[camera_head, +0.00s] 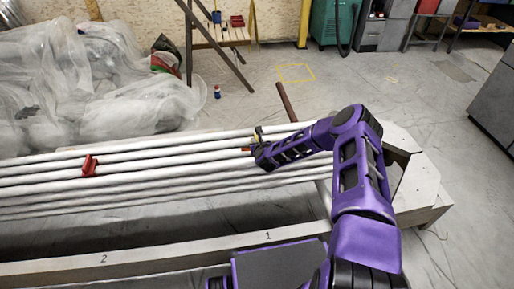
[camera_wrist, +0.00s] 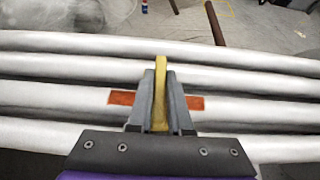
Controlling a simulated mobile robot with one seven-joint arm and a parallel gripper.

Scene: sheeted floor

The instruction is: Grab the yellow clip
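The yellow clip (camera_wrist: 161,88) stands between the two fingers of my gripper (camera_wrist: 161,100) in the wrist view, with its top end reaching past the fingertips. The fingers lie close against both its sides, and my gripper looks shut on it. Its lower part is hidden by the gripper.
Several white pipes (camera_head: 140,168) lie side by side on a frame (camera_head: 180,258). A red clip (camera_head: 89,166) sits on them farther left. A brown rod (camera_head: 286,103) rises behind the pipes. Plastic-wrapped bundles (camera_head: 120,95) lie at the back left. A small blue bottle (camera_head: 217,92) stands on open floor.

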